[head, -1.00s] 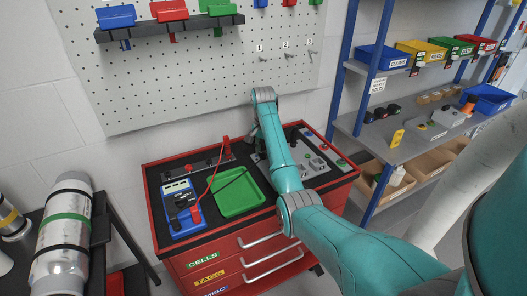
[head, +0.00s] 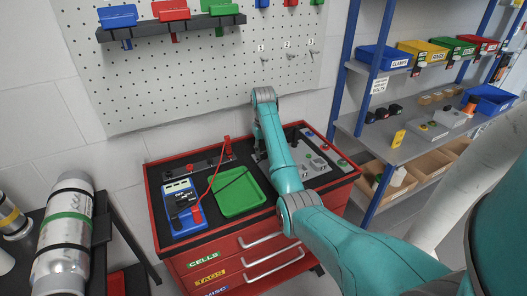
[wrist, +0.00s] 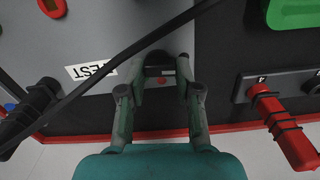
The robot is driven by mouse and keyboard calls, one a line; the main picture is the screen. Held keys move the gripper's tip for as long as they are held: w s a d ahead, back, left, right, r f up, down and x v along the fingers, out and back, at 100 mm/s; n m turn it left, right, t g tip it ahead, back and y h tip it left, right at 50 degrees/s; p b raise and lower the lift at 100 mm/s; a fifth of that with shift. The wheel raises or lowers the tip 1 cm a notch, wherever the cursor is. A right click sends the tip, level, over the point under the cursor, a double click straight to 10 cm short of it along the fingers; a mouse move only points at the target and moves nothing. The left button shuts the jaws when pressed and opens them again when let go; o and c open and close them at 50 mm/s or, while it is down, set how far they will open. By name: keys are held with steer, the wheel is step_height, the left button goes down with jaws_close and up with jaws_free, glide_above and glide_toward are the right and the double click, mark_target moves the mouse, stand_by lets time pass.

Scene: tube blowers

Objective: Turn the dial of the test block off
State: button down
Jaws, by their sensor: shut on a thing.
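The test block is a grey panel with a white "TEST" label, at the upper left of the wrist view (wrist: 105,35). In the head view its face (head: 313,170) shows at the right of the cart top, partly behind my arm. My gripper (wrist: 162,82) is shut on a dark, rounded dial (wrist: 159,58) at the panel's edge, one finger on each side. The dial's pointer setting cannot be made out. In the head view the gripper and dial are mostly hidden by my arm.
A black lead crosses the wrist view close above the gripper, ending in a black probe (wrist: 18,125). A red probe (wrist: 285,130) stands at right. The blue meter (head: 182,205) and green tray (head: 240,195) lie on the red cart's top.

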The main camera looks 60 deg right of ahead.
steer(key=shift+n, duration=0.6)
steer(key=c, duration=0.8)
jaws_free()
